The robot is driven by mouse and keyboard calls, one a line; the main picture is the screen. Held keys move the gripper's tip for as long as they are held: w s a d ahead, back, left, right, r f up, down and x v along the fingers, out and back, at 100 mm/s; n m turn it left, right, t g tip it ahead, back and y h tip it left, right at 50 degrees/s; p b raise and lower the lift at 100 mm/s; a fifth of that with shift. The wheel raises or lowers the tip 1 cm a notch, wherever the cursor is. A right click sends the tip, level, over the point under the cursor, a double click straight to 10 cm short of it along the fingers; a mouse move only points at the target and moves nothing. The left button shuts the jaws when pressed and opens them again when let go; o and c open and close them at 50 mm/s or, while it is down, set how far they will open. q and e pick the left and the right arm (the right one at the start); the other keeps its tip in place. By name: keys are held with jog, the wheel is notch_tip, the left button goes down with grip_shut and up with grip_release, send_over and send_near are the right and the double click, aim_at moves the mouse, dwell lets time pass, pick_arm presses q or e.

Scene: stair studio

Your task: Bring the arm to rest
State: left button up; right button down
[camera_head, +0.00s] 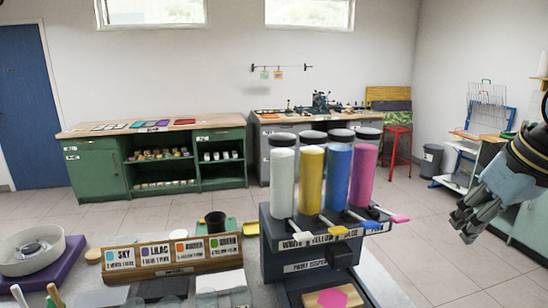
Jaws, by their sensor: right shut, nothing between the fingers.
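My right gripper (465,222) hangs at the right side of the view, fingers pointing down and left. It is shut and empty, in the air to the right of the paint dispenser (300,258) and apart from it. The dispenser carries white, yellow, blue and pink paint tubes with dark caps. My left gripper does not show.
In front stand a wooden label rack (172,258), a white bowl (32,250) on a purple base and a block with a pink diamond (333,298). Green cabinets (95,172), a grey workbench and a red stool (397,145) stand farther back. Open tiled floor lies between.

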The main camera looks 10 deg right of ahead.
jog(key=s+a+f+h, duration=0.1)
jog(key=s+a+f, duration=0.4)
jog(key=s, duration=0.4)
jog(key=s+a+f, duration=0.4)
jog(key=s+f, duration=0.4)
jog(key=s, duration=0.1)
notch_tip(320, 180, down, 38)
jog(key=d+g+b, duration=0.2)
jog(key=d+b, duration=0.1)
jog(key=b, duration=1)
pick_arm(q)
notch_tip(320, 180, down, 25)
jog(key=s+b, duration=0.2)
jog(key=b, duration=0.9)
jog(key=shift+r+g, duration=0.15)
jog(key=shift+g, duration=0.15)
pick_arm(e)
jog(key=s+f, duration=0.6)
jog(key=f, duration=0.3)
jog(key=s+f+g, duration=0.1)
jog(key=s+f, duration=0.6)
jog(key=f, duration=0.3)
jog(key=s+d+f, duration=0.1)
jog(key=s+f, duration=0.6)
jog(key=f, duration=0.3)
jog(key=shift+m+g, duration=0.3)
